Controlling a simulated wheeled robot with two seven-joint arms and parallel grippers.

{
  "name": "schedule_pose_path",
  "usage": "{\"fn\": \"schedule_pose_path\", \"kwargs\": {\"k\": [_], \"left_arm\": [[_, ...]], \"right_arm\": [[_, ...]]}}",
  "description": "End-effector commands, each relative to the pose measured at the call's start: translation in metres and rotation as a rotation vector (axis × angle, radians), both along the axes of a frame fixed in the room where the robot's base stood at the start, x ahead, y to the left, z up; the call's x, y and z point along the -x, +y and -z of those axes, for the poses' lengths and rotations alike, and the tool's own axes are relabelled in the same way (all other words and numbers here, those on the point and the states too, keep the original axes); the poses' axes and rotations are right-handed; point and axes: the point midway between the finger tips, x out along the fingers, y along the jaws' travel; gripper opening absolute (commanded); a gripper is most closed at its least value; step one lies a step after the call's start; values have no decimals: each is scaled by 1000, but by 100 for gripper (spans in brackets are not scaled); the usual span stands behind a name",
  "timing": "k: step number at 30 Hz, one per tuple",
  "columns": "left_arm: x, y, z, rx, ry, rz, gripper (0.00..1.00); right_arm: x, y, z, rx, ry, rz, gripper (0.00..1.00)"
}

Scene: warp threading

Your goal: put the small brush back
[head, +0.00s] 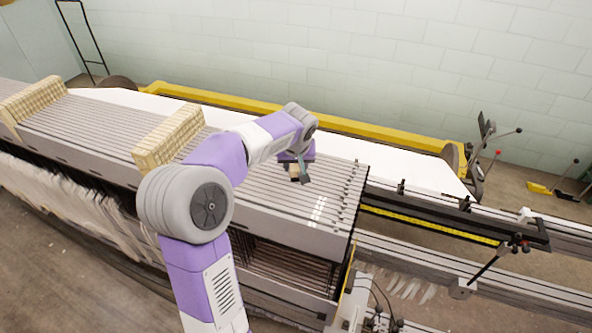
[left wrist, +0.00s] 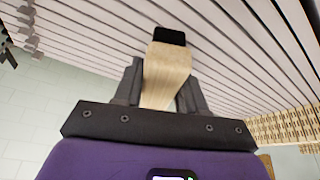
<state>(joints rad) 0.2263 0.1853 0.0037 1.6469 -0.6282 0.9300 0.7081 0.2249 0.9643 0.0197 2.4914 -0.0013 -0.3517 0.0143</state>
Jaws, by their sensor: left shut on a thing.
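My left gripper (head: 299,172) is shut on the small brush, a pale wooden block with a black end. The brush (left wrist: 167,72) fills the middle of the left wrist view, between the two dark fingers of the gripper (left wrist: 160,88). Its black end points away from the gripper, towards the slatted top of the loom (head: 262,190). In the head view only a little of the pale wood shows by the fingers. I cannot tell whether the brush touches the slats. My right gripper is not in view.
Two pale woven or ribbed blocks (head: 168,137) (head: 34,100) lie across the slats to the left. Small dark posts (head: 352,190) line the slats' right end. A yellow beam (head: 350,127) and white cloth (head: 400,168) lie behind. Rails and levers stand at the right.

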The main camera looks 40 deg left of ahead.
Motion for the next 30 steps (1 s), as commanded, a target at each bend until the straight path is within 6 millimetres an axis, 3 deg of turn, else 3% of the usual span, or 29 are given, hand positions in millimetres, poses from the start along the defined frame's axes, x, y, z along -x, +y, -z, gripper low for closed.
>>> {"fn": "schedule_pose_path", "kwargs": {"k": [6, 17, 18, 22, 30], "left_arm": [[0, 0, 26, 0, 2, 1, 16], [0, 0, 31, 0, 0, 0, 16], [0, 0, 31, 1, 1, 0, 43], [0, 0, 30, 1, 1, 0, 63], [0, 0, 30, 1, 2, 0, 66]], "right_arm": [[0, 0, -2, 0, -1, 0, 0], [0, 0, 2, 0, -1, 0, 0], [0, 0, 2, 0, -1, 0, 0], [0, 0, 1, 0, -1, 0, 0], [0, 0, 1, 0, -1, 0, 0]]}}
